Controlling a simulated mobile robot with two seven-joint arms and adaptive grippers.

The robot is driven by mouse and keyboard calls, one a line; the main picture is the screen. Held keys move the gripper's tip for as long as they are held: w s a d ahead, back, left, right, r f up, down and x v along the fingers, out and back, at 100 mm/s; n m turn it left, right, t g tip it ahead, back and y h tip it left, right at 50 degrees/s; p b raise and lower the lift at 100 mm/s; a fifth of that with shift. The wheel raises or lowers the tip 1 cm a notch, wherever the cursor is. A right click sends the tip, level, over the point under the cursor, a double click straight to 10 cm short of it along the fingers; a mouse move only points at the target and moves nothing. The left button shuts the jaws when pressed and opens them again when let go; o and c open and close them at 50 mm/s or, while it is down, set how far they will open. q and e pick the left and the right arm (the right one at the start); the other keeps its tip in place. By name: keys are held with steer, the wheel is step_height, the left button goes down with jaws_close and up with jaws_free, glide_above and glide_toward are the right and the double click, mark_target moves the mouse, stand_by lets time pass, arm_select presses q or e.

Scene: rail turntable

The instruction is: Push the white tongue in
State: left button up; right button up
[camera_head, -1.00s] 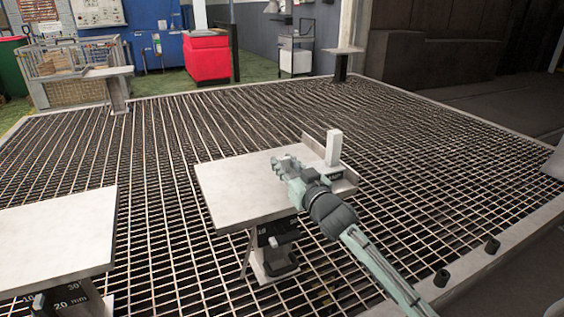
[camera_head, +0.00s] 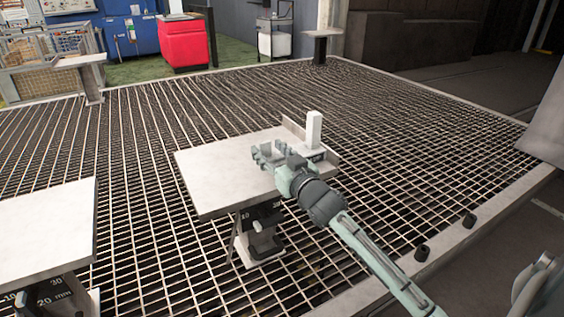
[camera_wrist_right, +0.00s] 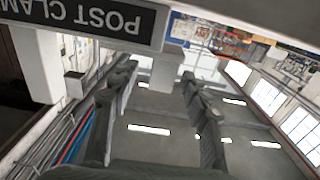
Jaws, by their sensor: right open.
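A pale stub (camera_wrist_right: 163,75), which looks like the white tongue, sticks out below the dark "POST CLAM…" label (camera_wrist_right: 95,22) in the right wrist view, where the lettering is upside down. My right gripper (camera_wrist_right: 160,105) is open, and the stub shows in the gap between its fingers. I cannot tell whether they touch it. In the head view the right gripper (camera_head: 278,153) is over the right part of a pale table, beside an upright white post (camera_head: 314,130). The gripper and wrist hide most of the clamp there. My left gripper is not in view.
The pale table (camera_head: 215,175) stands on a dark stand over a metal grating (camera_head: 400,130). Another pale table (camera_head: 45,225) is at the lower left. A red cabinet (camera_head: 184,43) and a wire crate (camera_head: 40,60) stand beyond the grating.

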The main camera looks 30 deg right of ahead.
steer(key=s, duration=1)
steer(key=shift+a, duration=0.25)
steer(key=s+f+g+h, duration=0.1)
steer(key=s+f+g, duration=0.2)
steer(key=f, duration=0.8)
steer(key=s+f+g, duration=0.2)
steer(key=f+g, duration=0.2)
steer(key=f, duration=0.7)
steer(key=s+a+f+g, duration=0.2)
steer(key=s+f, duration=0.4)
steer(key=s+a+f+n+g, duration=0.1)
steer(key=s+a+f+g, duration=0.1)
steer(key=s+f, duration=0.4)
steer(key=s+a+f+n+g, duration=0.1)
steer(key=s+a+f+g, duration=0.1)
steer(key=s+f+g, duration=0.2)
steer(key=shift+s+a+f+y, duration=0.1)
steer(key=shift+s+f+y, duration=0.1)
steer(key=shift+s+f, duration=0.45)
steer(key=shift+s+f+y, duration=0.2)
steer(key=shift+s+f, duration=0.2)
steer(key=shift+f, duration=0.45)
